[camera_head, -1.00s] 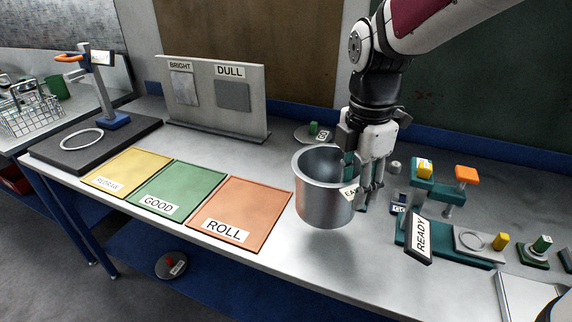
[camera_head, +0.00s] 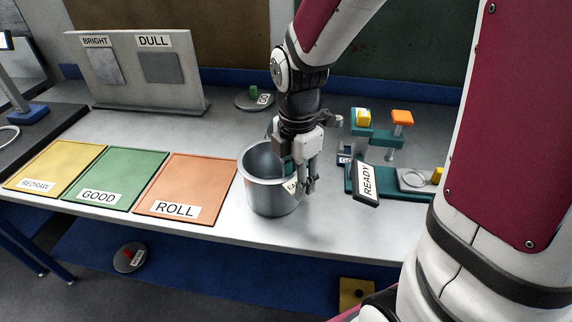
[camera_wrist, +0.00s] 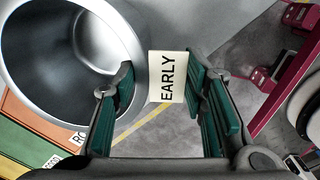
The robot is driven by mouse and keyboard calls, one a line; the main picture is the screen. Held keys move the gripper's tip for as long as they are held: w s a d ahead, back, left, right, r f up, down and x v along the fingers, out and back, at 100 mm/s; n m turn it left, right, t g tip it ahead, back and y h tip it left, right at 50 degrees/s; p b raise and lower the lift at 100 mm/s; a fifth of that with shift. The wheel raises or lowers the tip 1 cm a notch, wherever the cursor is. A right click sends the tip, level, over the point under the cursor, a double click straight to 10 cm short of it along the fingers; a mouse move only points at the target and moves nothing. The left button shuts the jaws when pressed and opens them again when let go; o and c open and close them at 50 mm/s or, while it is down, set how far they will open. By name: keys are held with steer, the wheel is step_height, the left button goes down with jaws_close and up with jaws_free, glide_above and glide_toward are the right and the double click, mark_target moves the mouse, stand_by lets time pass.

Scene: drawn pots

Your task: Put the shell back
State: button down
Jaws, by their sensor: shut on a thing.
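The shell is a grey metal pot (camera_head: 262,190), upright at the bench's front, just right of the orange ROLL mat. Its open mouth (camera_wrist: 70,45) fills the upper left of the wrist view. My gripper (camera_head: 297,180) is at its right side, shut on the wall, with one green-padded finger inside and one outside. A white EARLY tag (camera_wrist: 167,77) on the shell shows between the fingers (camera_wrist: 165,105). The shell's base is at or just above the bench top; I cannot tell whether it touches.
ROLL (camera_head: 185,188), GOOD (camera_head: 118,180) and REDRAW (camera_head: 55,167) mats lie left. A BRIGHT/DULL board (camera_head: 130,72) stands behind. A READY sign (camera_head: 367,182) and teal fixture (camera_head: 375,136) stand right. A round disc with a green block (camera_head: 254,98) lies behind. The bench's front edge is close.

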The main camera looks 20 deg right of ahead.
steer(key=c, duration=1)
jaws_free()
step_height(320, 180, up, 11)
steer(key=s+r+m+t, duration=0.1)
steer(key=s+m, duration=0.3)
steer(key=m, duration=0.2)
steer(key=s+a+r+m+t, duration=0.1)
steer(key=s+r+m+t, duration=0.1)
steer(key=s+m, duration=0.3)
steer(key=s+r+m+t, duration=0.1)
steer(key=s+m, duration=0.3)
steer(key=m, duration=0.5)
steer(key=shift+s+a+r+t+p, duration=0.15)
steer(key=shift+a+r+t+p, duration=0.2)
steer(key=shift+r, duration=0.3)
